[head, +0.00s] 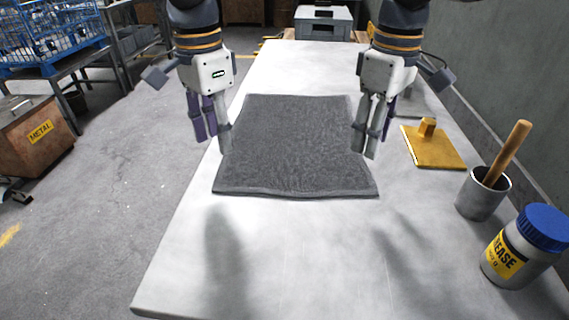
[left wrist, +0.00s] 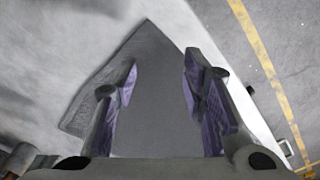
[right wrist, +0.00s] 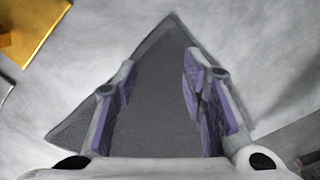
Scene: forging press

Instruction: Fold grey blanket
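The grey blanket (head: 294,146) lies flat on the light table, its near edge slightly wider than its far edge in the head view. My left gripper (head: 212,138) hangs over the blanket's left edge, and my right gripper (head: 366,140) hangs over its right edge. Both grippers point down. In the left wrist view the fingers (left wrist: 160,90) are spread, with the blanket (left wrist: 152,75) below and between them. In the right wrist view the fingers (right wrist: 160,85) are spread too, with the blanket (right wrist: 155,65) below. Nothing is held.
On the table's right side are a yellow plate with a knob (head: 433,148), a grey cup with a wooden handle (head: 483,195) and a blue-lidded grease jar (head: 524,246). A grey crate (head: 323,23) stands at the far end. The table (head: 260,250) is clear in front of the blanket.

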